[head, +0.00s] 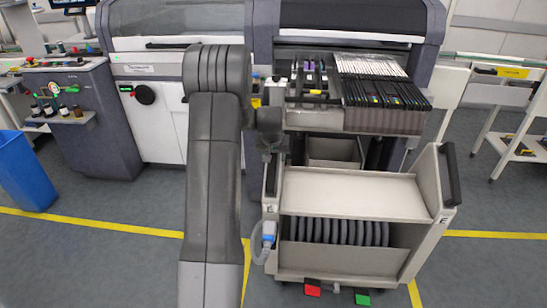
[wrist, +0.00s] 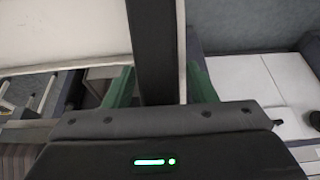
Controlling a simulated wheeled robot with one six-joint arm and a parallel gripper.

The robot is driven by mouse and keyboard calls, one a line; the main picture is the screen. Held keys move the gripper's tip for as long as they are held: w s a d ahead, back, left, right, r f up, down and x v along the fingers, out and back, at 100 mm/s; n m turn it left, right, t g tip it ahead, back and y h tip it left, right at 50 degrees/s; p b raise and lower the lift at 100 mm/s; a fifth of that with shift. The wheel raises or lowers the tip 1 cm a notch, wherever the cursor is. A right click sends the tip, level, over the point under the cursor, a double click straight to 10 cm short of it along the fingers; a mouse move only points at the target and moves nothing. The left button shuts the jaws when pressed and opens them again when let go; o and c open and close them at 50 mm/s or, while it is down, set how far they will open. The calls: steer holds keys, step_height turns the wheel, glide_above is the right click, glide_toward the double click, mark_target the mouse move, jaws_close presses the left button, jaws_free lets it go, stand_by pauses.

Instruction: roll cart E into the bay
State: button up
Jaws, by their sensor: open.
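Cart E (head: 350,188), a beige trolley with "E" on its side panels, stands in front of the machine in the head view. It has a flat top shelf, a lower bin of dark reels and a red and a green pedal. My gripper (head: 270,148) is at its left black handle (head: 271,175). In the wrist view my gripper (wrist: 162,78) is open, with its green fingers on either side of the dark handle bar (wrist: 152,45). Contact cannot be told. The bay (head: 335,150) is the opening under the feeder bank, partly hidden behind the cart.
The feeder bank (head: 385,95) overhangs behind the cart. Yellow floor lines (head: 480,233) run beside it. A blue bin (head: 24,172) stands far left, and a white side trolley (head: 515,140) stands at right. Floor right of the cart is clear.

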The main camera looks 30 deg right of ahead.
steer(key=v, duration=1.3)
steer(key=shift+s+r, duration=0.1)
steer(key=shift+r, duration=0.05)
